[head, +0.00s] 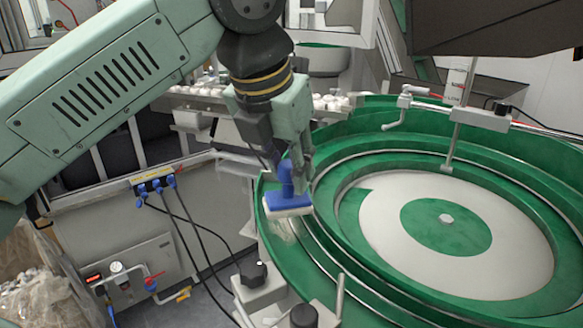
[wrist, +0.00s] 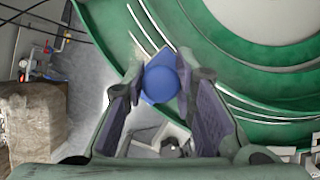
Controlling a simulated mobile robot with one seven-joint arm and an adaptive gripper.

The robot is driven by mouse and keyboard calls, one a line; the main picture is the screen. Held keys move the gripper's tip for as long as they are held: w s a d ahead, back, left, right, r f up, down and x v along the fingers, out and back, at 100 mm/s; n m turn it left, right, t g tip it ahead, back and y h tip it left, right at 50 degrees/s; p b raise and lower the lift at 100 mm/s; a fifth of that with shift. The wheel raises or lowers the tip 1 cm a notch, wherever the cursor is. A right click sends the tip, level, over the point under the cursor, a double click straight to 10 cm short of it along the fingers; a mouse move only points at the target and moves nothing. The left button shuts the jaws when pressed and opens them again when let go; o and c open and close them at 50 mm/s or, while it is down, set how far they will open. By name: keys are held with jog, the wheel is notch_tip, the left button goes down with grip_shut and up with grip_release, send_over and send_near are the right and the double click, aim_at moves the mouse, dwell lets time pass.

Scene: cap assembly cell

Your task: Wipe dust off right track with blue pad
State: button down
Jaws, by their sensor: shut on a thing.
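The blue pad (head: 288,203) has a blue back and handle and a pale underside. My gripper (head: 292,168) is shut on its handle from above. In the wrist view, the round blue handle top (wrist: 161,84) sits between the two fingers of my gripper (wrist: 161,95). The pad is over the left part of the green bowl's outer track (head: 272,225); whether it touches the surface I cannot tell. A pale, dusty-looking patch (head: 284,229) shows on the track just below the pad. The pad's underside is hidden in the wrist view.
The large green bowl (head: 440,225) has raised rims and a pale centre disc. A metal bracket post (head: 455,135) stands over it. A black knob (head: 254,273) is at the bowl's front left. A conveyor with white caps (head: 200,90) runs behind my arm. Cables hang at left.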

jog(key=w+a+p, duration=0.1)
jog(key=w+p, duration=0.1)
jog(key=w, duration=0.4)
jog(key=shift+w+a+r, duration=0.2)
jog(key=shift+w, duration=0.15)
notch_tip(320, 180, up, 6)
jog(key=p, duration=0.1)
dwell(0.7)
jog(key=shift+r, duration=0.1)
jog(key=shift+r, duration=1.4)
